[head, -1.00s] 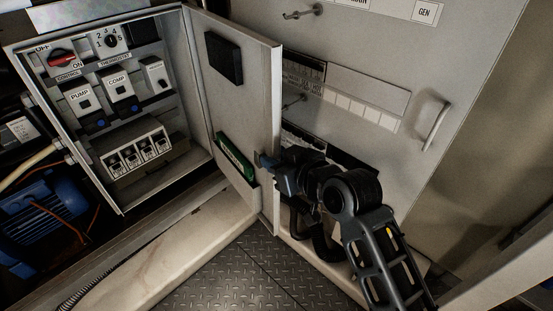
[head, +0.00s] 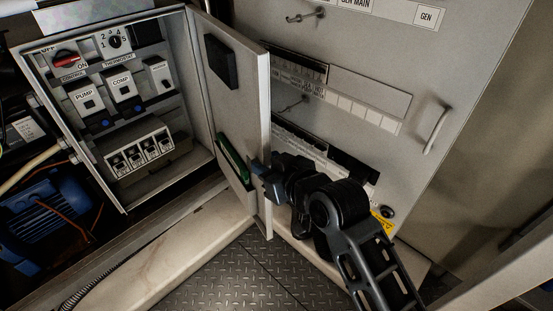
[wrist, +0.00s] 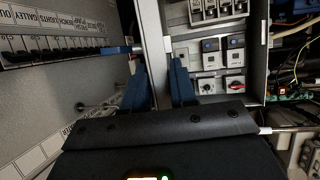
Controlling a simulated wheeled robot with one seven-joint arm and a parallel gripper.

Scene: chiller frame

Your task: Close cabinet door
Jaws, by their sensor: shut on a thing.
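The cabinet door (head: 238,112) is a grey panel standing wide open, hinged at the right side of the control cabinet (head: 123,192). It carries a black box and a green item in a pocket on its inner face. My gripper (head: 262,172) is at the door's free edge, on the lower half, reached from the right. In the wrist view, the blue fingers of my gripper (wrist: 159,82) sit on either side of the door (wrist: 154,38) and are shut on its edge. The exact contact is partly hidden by the fingers.
The open cabinet holds switches and breakers. A larger grey panel with a handle (head: 436,130) and a hook (head: 306,15) stands behind the door, to the right. A blue motor (head: 45,222) is at the lower left. A pale ledge (head: 165,258) and tread-plate floor (head: 240,275) lie below.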

